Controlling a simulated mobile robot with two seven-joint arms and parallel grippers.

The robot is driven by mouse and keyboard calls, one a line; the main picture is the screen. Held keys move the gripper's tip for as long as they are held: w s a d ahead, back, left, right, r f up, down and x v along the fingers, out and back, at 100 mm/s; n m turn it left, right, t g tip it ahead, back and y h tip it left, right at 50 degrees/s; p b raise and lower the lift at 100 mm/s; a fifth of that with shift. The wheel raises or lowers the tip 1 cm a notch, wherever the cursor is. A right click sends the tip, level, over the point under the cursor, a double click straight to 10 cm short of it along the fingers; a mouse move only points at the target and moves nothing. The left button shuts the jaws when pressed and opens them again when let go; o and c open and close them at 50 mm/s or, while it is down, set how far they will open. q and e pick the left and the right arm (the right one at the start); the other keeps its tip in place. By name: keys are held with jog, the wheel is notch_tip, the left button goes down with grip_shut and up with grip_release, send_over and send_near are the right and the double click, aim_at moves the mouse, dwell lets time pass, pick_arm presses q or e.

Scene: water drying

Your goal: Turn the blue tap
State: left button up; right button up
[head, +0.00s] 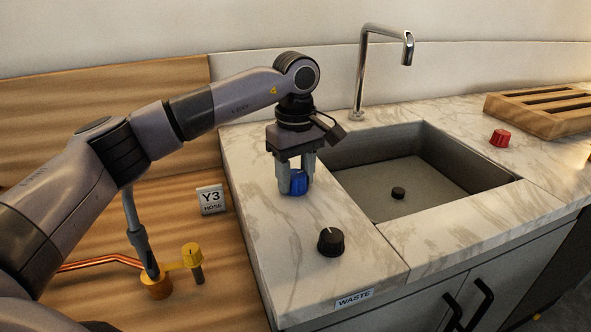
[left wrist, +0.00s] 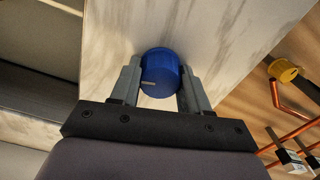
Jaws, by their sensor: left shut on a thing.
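The blue tap (head: 298,184) is a round ribbed knob on the marble counter, left of the sink. My left gripper (head: 296,178) reaches down over it from above, with a finger on each side, shut on the knob. In the left wrist view, the blue tap (left wrist: 160,72) sits between the two grey fingers of my left gripper (left wrist: 160,82), and a pale pointer line shows on its face. The fingers hide part of its sides. My right gripper is not in view.
A black knob (head: 331,242) stands nearer on the counter, above a WASTE label (head: 354,299). The sink (head: 400,180) with a chrome faucet (head: 362,70) is to the right. A red knob (head: 500,138) and wooden rack (head: 535,112) lie farther right. A yellow valve (head: 191,256) is lower left.

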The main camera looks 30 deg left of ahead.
pick_arm(q)
jog(key=shift+r+n+p, duration=0.15)
jog(key=shift+n+p, duration=0.2)
jog(key=shift+n, duration=0.55)
jog(key=shift+a+n+p, duration=0.1)
jog(key=shift+n+p, duration=0.25)
jog(key=shift+n, duration=0.65)
jog(key=n+p, duration=0.1)
jog(key=n, duration=0.2)
jog(key=shift+n, duration=0.3)
jog(key=n, duration=0.3)
jog(key=shift+n+p, duration=0.3)
jog(key=shift+p, duration=0.1)
jog(key=shift+w+n+p, duration=0.1)
jog(key=shift+n+p, duration=0.3)
jog(key=shift+n, duration=1.7)
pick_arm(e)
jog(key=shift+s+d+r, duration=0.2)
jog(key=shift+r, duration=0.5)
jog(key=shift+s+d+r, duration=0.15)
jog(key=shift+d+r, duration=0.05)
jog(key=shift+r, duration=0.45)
pick_arm(q)
jog(key=o, duration=1.1)
jog(key=shift+c, duration=0.2)
